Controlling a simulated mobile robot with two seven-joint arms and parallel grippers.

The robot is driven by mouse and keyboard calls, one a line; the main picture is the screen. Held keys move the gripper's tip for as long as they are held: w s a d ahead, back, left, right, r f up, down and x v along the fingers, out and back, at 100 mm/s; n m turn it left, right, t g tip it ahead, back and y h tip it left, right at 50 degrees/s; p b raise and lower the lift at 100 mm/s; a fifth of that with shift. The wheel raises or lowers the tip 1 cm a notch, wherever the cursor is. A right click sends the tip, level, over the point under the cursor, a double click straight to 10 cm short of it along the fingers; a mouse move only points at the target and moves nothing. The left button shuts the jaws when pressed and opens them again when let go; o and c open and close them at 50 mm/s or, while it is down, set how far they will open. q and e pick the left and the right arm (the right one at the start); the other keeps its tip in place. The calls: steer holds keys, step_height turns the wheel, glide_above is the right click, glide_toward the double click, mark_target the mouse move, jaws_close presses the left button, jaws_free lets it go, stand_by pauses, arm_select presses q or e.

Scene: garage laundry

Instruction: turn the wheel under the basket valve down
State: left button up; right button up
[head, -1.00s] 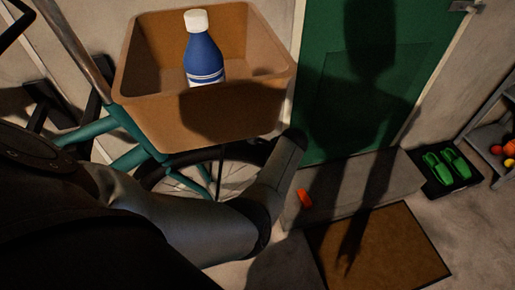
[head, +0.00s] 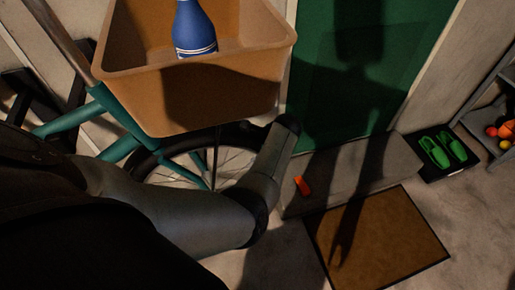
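The bicycle wheel (head: 165,153), with a dark tyre and thin spokes, stands under the tan basket (head: 210,105). Its lower part is hidden behind my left arm. I cannot make out a valve on it. The teal frame and fork (head: 118,120) join it at the left. My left arm reaches from the lower left across the front of the wheel. Its dark far end (head: 288,123) is beside the basket's lower right corner; no fingers can be made out there. My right gripper is not in view.
A blue bottle (head: 194,28) stands in the basket. A green door (head: 335,75) is behind, with a low step (head: 350,168) bearing a small orange object (head: 302,185). A brown mat (head: 385,240), green clogs (head: 443,151) and a shelf with balls (head: 505,130) are at the right.

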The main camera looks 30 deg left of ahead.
arm_select(q)
jaws_close()
stand_by(0.3)
stand_by(0.3)
